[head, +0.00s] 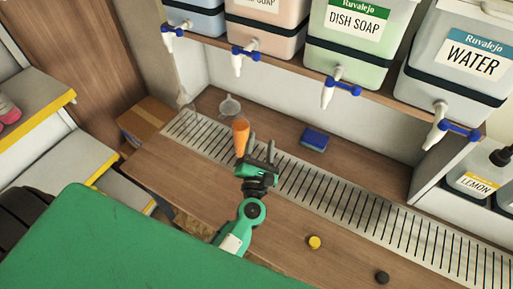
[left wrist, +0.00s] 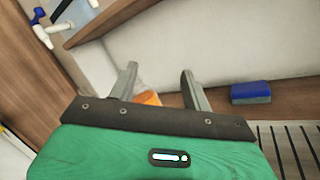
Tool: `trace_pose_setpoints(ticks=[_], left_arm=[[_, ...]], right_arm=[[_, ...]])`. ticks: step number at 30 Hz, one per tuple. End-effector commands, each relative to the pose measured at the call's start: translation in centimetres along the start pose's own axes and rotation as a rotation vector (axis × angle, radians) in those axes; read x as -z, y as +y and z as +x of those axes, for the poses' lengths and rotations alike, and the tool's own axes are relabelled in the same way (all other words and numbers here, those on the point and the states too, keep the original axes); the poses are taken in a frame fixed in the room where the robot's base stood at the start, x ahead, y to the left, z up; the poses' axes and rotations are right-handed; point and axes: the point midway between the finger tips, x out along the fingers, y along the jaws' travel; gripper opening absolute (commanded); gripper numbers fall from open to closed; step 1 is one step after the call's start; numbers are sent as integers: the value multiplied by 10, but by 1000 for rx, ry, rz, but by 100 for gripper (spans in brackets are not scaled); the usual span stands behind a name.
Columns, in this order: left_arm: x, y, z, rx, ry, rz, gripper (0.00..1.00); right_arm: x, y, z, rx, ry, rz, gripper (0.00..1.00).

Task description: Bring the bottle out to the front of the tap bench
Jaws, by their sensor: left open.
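The bottle (head: 240,135) looks like a slim orange, tapered shape standing on the tap bench (head: 165,165), over the slotted drain strip. My left gripper (head: 261,150) is open and empty, in front of the bottle and slightly to its right. Its left finger stands close beside the bottle and hides part of it; I cannot tell whether they touch. My right gripper is out of view.
A clear funnel-like piece (head: 230,106) stands behind the bottle. A blue sponge (head: 314,139) lies to the right. Drums with blue-handled taps (head: 329,92) overhang the back. A yellow knob (head: 314,242) and a black knob (head: 382,277) are at the front right.

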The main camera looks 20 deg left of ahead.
Motion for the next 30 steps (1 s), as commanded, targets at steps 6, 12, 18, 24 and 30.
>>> trace_pose_setpoints(ticks=[6,12,18,24,30], left_arm=[[34,16,1,-242,205,-396,49],[50,18,-3,-337,285,-531,49],[55,24,14,-343,287,-536,49],[67,34,49,-343,285,-534,49],[81,43,85,-341,285,-533,49]], right_arm=[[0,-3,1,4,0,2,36],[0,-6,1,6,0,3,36],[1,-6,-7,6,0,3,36],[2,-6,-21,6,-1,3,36],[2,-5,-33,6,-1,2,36]])
